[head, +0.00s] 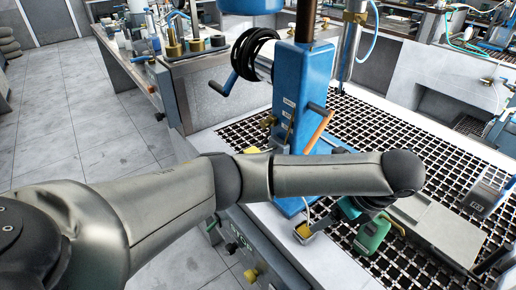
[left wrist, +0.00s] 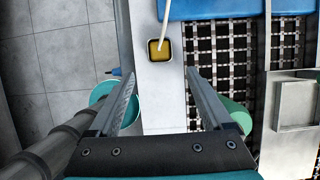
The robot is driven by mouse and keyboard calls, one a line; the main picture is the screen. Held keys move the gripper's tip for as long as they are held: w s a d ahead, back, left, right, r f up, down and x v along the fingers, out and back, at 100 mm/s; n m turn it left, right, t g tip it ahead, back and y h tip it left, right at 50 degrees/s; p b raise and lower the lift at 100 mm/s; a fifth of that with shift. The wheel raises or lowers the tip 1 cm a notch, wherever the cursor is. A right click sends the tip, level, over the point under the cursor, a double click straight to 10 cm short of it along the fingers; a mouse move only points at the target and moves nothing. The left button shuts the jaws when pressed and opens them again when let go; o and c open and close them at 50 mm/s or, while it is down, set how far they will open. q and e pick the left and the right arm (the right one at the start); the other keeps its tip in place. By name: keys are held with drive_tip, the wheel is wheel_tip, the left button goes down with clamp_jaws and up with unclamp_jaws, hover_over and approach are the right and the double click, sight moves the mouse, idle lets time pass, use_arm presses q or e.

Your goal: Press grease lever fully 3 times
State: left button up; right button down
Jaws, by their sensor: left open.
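A small yellow square piece with a thin pale rod (left wrist: 158,50) lies ahead of my left gripper (left wrist: 157,76) in the left wrist view. It appears between the lines of the two fingers, on a pale ledge. My left gripper is open, with nothing between its fingers. In the head view the yellow piece (head: 303,231) is at the foot of the blue machine column (head: 295,95). An orange-brown handle (head: 319,130) slants from that column. I cannot tell which part is the grease lever. My forearm hides part of the column's base. My right gripper is not in view.
A black grating (head: 400,135) covers the bench right of the column. A green object (head: 373,235) and a grey box (head: 445,228) are near my left wrist. Tiled floor (head: 95,125) is open at left.

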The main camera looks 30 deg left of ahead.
use_arm(q)
clamp_jaws()
idle(0.5)
idle(0.9)
